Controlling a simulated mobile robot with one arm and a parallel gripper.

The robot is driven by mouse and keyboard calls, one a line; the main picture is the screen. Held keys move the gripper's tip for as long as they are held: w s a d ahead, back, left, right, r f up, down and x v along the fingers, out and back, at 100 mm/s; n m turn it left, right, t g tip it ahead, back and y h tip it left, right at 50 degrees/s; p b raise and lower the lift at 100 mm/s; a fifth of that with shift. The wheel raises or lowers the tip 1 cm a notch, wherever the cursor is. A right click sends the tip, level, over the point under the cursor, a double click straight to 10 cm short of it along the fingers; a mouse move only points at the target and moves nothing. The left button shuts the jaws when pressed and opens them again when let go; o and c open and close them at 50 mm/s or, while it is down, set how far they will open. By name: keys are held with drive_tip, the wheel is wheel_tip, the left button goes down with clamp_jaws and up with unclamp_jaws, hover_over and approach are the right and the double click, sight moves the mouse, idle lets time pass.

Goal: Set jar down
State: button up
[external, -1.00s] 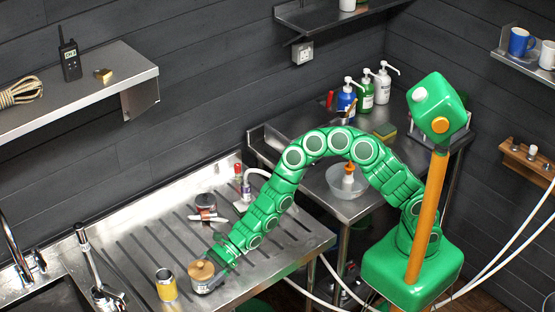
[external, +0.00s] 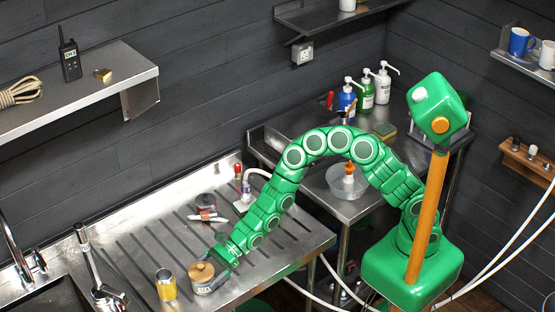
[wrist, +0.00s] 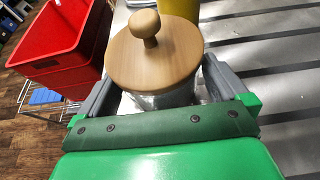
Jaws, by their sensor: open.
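The jar (external: 203,284) is a short clear jar with a pale label and a round wooden lid with a knob. It stands upright on the ribbed steel drainboard (external: 130,240), near its front edge. My gripper (external: 222,266) is open around the jar, with one finger on either side. In the wrist view the jar's lid (wrist: 152,58) fills the upper middle, between the grey fingers of my gripper (wrist: 160,95). The lid hides most of the jar's body there, so I cannot tell whether the fingers touch it.
A yellow can (external: 166,285) stands just left of the jar. The sink (external: 50,295) is at left. A red bin (wrist: 62,40) is below the drainboard's edge.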

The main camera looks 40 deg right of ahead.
drive_tip(key=v, duration=1.1)
drive_tip(key=shift+d, duration=0.2)
drive_tip(key=shift+r, duration=0.1)
